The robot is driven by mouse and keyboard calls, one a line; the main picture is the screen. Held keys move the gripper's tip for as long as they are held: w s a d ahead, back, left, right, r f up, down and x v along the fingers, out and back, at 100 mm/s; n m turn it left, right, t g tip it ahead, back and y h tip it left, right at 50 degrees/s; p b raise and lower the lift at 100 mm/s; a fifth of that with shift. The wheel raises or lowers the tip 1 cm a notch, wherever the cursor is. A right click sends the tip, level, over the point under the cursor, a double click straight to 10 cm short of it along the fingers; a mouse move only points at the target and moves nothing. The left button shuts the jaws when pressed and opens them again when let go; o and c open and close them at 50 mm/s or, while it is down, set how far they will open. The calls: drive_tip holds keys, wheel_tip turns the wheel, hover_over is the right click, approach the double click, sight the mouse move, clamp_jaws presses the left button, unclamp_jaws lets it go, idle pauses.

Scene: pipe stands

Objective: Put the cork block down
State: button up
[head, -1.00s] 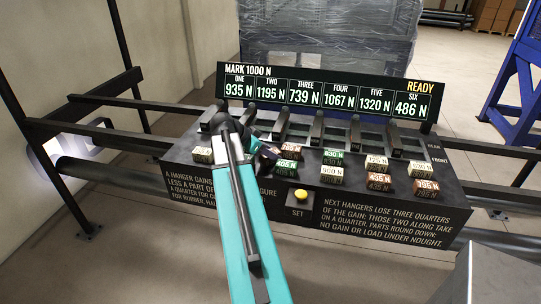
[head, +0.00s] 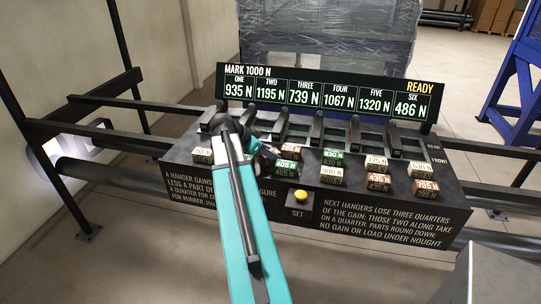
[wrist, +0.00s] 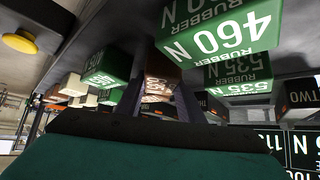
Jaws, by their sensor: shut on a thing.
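My gripper (head: 268,152) is over the left middle of the black console, at the back row of blocks. In the wrist view its two dark purple fingers (wrist: 164,105) are shut on a brown block, which I take as the cork block (wrist: 160,68). Its label is too small and blurred to read. In the head view, my arm and fingers partly hide this spot, and I cannot tell whether the held block touches the console.
The black console (head: 185,180) carries several cream, orange-brown and green blocks. A green 460 N rubber block (wrist: 215,25) is close to the fingers in the wrist view. A yellow SET button (head: 300,195) is at the front. A display (head: 330,92) stands behind the hangers.

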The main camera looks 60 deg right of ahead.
drive_tip(key=shift+r, duration=0.2)
drive_tip(key=shift+r+b, duration=1.55)
drive_tip(key=shift+r, duration=3.25)
